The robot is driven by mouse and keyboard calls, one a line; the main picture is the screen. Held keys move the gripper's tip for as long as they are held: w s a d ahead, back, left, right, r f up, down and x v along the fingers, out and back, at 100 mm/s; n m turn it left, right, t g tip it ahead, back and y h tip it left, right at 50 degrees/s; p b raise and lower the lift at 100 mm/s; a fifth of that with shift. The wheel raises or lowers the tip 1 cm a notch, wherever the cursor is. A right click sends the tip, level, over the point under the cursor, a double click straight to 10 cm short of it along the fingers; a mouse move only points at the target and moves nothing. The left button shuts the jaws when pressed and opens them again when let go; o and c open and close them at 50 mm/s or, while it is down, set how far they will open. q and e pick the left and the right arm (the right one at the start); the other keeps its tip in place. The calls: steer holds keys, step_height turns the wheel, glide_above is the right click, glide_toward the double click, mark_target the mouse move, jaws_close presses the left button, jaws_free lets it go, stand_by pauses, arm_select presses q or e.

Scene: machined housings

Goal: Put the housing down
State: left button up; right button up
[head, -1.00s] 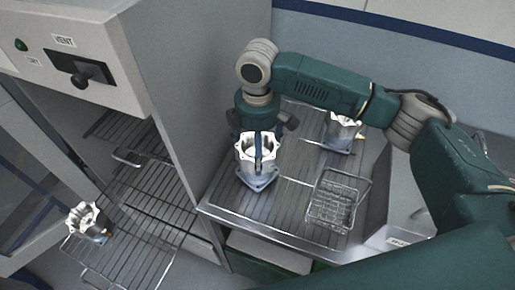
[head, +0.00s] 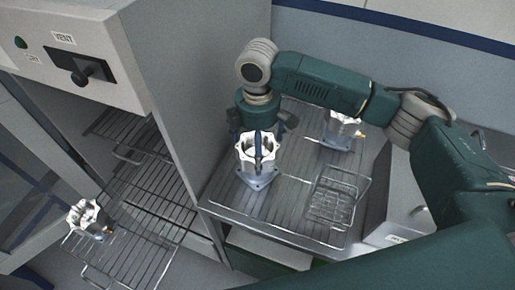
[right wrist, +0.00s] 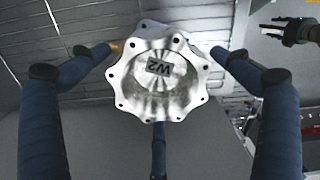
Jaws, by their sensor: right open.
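A silver housing (head: 257,160) with a scalloped top rim and a wide base flange stands upright on the slatted metal bench (head: 222,197). My right gripper (head: 263,148) is above and around it, with one blue finger in front of the housing. In the right wrist view the housing's open end (right wrist: 160,72) faces the camera and a "W2" mark shows inside. The blue fingers of my right gripper (right wrist: 158,90) are spread wide, with gaps between the side fingers and the housing.
A second housing (head: 343,133) stands at the back of the bench, partly behind my right arm. A wire basket (head: 334,200) is at the bench's right front. Left, a third housing (head: 86,217) stands on a pulled-out rack (head: 130,250) of the oven cabinet (head: 215,80).

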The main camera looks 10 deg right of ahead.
step_height(320, 180, up, 11)
steer(key=b, duration=0.3)
steer(key=shift+r, duration=0.15)
stand_by(0.3)
